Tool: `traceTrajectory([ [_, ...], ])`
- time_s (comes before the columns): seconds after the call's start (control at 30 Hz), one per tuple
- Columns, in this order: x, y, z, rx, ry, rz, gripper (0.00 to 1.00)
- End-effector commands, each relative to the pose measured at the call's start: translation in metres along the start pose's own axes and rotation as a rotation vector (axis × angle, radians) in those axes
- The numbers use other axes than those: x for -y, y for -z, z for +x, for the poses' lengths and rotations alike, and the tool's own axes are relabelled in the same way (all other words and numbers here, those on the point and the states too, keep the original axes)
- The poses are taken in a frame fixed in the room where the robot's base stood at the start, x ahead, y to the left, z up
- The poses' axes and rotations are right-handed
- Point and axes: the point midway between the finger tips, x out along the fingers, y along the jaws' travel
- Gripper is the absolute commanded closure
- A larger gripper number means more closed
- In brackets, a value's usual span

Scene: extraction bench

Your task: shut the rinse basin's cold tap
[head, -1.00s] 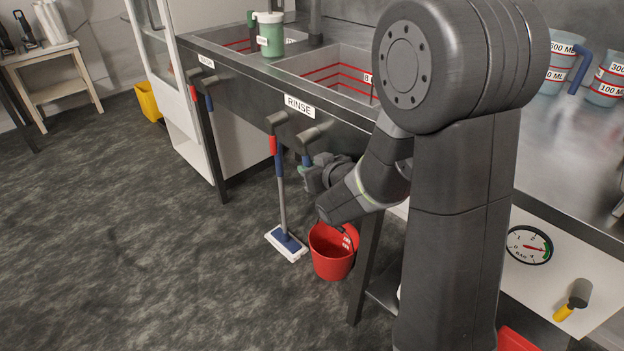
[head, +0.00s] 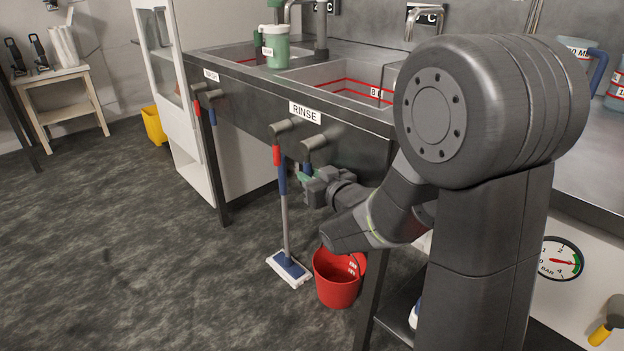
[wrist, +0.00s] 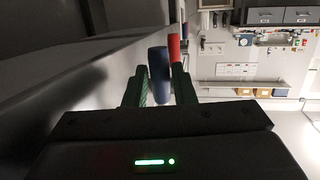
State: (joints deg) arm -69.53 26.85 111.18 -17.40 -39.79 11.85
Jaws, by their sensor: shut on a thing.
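The rinse basin (head: 330,75) is set in the dark bench, with a RINSE label (head: 305,112) on its front. Below the label are two grey tap bodies. The left one carries a red lever (head: 276,155). The right one (head: 313,142) carries the cold tap's blue lever, which hangs down and is mostly hidden by my gripper (head: 306,178). In the wrist view the blue lever (wrist: 159,72) stands between my two green fingers, and my gripper is shut on it. The red lever (wrist: 174,48) shows just beyond it. Water flow cannot be made out.
A mop (head: 285,225) stands close to the left of my gripper. A red bucket (head: 338,288) sits on the floor below it. The wash basin's taps (head: 205,92) are further left. A green jug (head: 275,47) stands between the basins. The floor at left is open.

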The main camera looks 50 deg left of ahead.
Motion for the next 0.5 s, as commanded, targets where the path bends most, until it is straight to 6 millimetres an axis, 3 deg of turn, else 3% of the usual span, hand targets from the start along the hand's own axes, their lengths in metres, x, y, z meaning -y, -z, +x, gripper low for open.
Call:
traceTrajectory([
  [0.2,0.0003,0.0018,0.0007,-0.004,0.001,0.000,1.00],
  [0.23,0.0003,0.0018,0.0007,-0.004,0.001,0.000,0.73],
  [0.3,0.0003,0.0016,0.0007,-0.004,0.001,0.000,0.59],
  [0.33,0.0003,0.0015,0.0006,-0.003,0.001,0.000,0.55],
  [0.5,0.0002,0.0010,0.0005,-0.002,0.001,0.000,0.55],
])
